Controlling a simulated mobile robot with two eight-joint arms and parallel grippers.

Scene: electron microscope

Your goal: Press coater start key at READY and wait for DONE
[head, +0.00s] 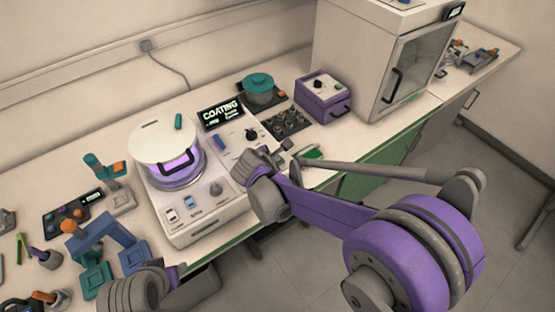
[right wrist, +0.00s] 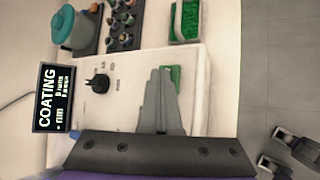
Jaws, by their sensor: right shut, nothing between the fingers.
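The white coater (head: 180,225) stands on the bench with its round lid on. Its chamber (head: 175,165) glows purple. The dark display (head: 220,114) reads COATING, and it also shows in the right wrist view (right wrist: 54,97). My right gripper (head: 284,146) is shut and empty at the right end of the coater's panel. In the right wrist view its closed fingers (right wrist: 160,75) are over a green key (right wrist: 174,78) and partly hide it. I cannot tell whether they touch it.
A black knob (right wrist: 98,83) is on the panel near the display. A teal-lidded pot (head: 258,86), a rack of several small parts (head: 287,122) and a purple box (head: 322,97) stand behind. A blue stand (head: 105,232) is at left.

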